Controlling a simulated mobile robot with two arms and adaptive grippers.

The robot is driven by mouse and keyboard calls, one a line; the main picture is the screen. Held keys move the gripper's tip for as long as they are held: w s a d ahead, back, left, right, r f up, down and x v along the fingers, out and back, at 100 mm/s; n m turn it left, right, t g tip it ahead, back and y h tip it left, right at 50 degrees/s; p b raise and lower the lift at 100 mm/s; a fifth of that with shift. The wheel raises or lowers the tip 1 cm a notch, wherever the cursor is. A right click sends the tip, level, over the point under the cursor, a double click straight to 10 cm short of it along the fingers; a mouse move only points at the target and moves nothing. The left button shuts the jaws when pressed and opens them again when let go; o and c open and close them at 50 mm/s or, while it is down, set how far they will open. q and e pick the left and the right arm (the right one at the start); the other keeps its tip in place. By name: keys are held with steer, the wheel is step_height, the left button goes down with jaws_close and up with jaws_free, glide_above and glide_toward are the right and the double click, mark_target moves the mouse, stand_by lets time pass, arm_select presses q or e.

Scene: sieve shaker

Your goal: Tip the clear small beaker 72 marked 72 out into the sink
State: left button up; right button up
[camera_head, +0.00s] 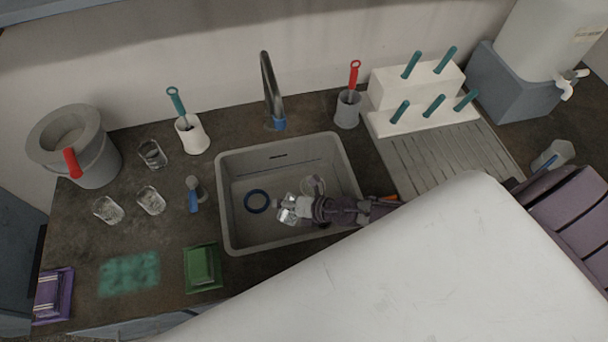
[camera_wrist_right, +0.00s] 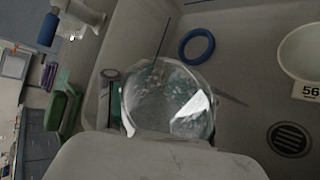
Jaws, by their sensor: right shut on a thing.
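My right gripper (camera_head: 303,208) reaches in from the right over the sink (camera_head: 239,235) and is shut on a clear beaker (camera_head: 287,214). In the right wrist view the beaker (camera_wrist_right: 168,92) shows as a round, clear glass shape with bright reflections, in front of the gripper. Its marking does not show, and I cannot tell its exact tilt or whether anything is inside. The sink's grey floor (camera_wrist_right: 235,60) lies beyond it. My left gripper is not in view.
In the sink are a blue ring (camera_head: 256,201), a white vessel marked 56 (camera_wrist_right: 302,50) and a drain (camera_wrist_right: 290,139). A faucet (camera_head: 271,88) stands behind. Several clear glasses (camera_head: 151,200) and a green tray (camera_head: 202,268) are left of the sink. A drying rack (camera_head: 420,95) stands right.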

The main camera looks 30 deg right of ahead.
steer(key=shift+r+m+g+y+b, duration=0.4)
steer(key=shift+m+y+b, duration=0.45)
steer(key=shift+b, duration=1.45)
steer(key=shift+w+d+r+m+y+b, duration=0.35)
steer(key=shift+d+m+y+b, duration=0.15)
steer(key=shift+b, duration=0.5)
stand_by(0.5)
steer(key=shift+d+r+m+y+b, duration=0.1)
steer(key=shift+r+m+y+b, duration=0.25)
steer(key=shift+m+b, duration=0.2)
stand_by(0.6)
